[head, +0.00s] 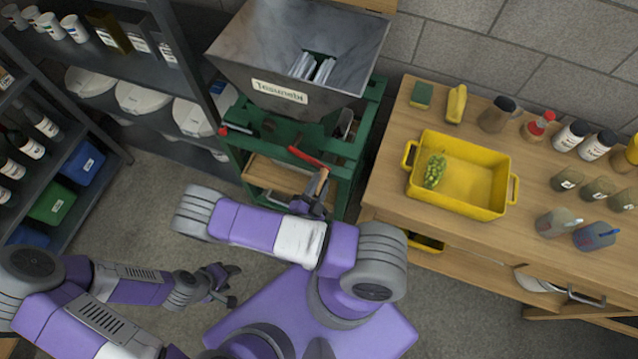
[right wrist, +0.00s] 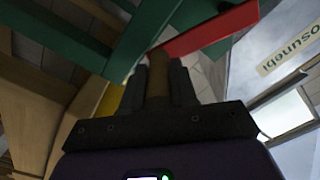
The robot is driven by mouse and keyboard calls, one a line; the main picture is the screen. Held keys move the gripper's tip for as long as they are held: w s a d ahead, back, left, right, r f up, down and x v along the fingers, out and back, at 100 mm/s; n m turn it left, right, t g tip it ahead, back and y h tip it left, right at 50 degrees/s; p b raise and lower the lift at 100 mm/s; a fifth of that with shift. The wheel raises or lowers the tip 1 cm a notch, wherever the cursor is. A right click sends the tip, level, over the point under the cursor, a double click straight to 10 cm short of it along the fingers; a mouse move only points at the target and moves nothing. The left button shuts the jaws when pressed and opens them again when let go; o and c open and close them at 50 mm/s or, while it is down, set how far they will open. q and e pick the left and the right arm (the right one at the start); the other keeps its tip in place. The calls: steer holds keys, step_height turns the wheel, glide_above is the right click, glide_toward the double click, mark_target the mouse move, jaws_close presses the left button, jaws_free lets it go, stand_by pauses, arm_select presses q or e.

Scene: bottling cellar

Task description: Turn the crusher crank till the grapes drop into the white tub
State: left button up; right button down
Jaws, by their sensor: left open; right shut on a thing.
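The crusher has a grey metal hopper (head: 300,45) on a green frame (head: 352,165). Metal rollers show at the hopper's bottom, and I see no grapes in it. Its red crank arm (head: 306,157) ends in a wooden handle (head: 322,182). My right gripper (head: 317,192) is shut on this handle. The right wrist view shows the brown handle (right wrist: 158,72) between the fingers, with the red crank arm (right wrist: 212,30) beyond. My left gripper (head: 228,283) is open and empty above the floor. Green grapes (head: 434,172) lie in a yellow crate. I cannot make out a white tub under the crusher.
The yellow crate (head: 478,211) stands on a wooden bench (head: 395,190) with bottles, jars and a sponge. Dark shelves (head: 130,72) at the left hold white lidded buckets (head: 142,98) and colored bins. Open floor lies between the shelves and crusher.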

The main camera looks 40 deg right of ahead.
steer(key=c, duration=0.9)
jaws_free()
step_height(320, 180, up, 10)
steer(key=shift+r+p, duration=0.1)
steer(key=shift+p, duration=1.05)
steer(key=shift+w+a, duration=0.1)
